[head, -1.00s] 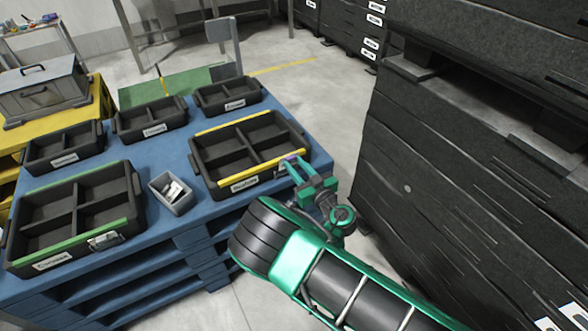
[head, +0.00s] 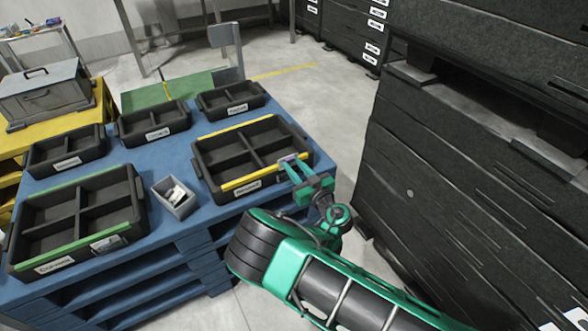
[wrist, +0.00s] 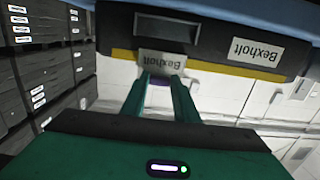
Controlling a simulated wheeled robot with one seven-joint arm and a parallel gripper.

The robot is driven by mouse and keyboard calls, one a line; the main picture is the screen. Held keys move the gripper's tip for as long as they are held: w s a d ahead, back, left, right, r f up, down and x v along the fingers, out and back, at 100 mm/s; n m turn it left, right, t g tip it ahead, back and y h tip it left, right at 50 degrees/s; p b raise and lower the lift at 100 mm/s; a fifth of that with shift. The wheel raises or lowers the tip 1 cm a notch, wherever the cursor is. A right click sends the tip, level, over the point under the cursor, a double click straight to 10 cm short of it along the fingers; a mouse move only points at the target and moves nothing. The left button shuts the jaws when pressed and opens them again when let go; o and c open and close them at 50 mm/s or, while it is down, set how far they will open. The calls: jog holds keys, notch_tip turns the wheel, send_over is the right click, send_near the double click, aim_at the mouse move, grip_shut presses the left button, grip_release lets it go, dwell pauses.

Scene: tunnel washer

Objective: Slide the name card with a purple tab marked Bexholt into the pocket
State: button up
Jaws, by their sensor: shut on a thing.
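My gripper (head: 288,163) is shut on the Bexholt name card (wrist: 162,59), which shows pale with dark lettering in the wrist view. A bit of purple tab (head: 290,158) shows at the fingertips in the head view. The card is at the yellow-trimmed edge of a black divided tray (head: 203,176). In the wrist view the pocket (wrist: 166,28), a dark framed slot, is on the tray's front face, in line with the card and just above it in the picture. The card appears outside the slot. A Bexholt label (wrist: 256,52) is beside the pocket.
The trays stand on a blue pallet stack (head: 180,235). A green-trimmed tray (head: 75,220) and a small grey bin (head: 174,197) of cards are to the left. Smaller black trays (head: 153,124) stand behind. A tall dark stack (head: 470,190) rises close on the right.

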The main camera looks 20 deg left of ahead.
jog(key=f, duration=0.2)
jog(key=shift+w+d+f, duration=0.15)
jog(key=shift+d+f, duration=0.1)
jog(key=shift+f, duration=0.1)
dwell(0.6)
jog(key=shift+a, duration=0.1)
jog(key=shift+s+a, duration=0.15)
jog(key=shift+s, duration=0.1)
jog(key=shift+w, duration=0.1)
jog(key=shift+f, duration=0.1)
dwell(0.4)
jog(key=shift+f, duration=0.35)
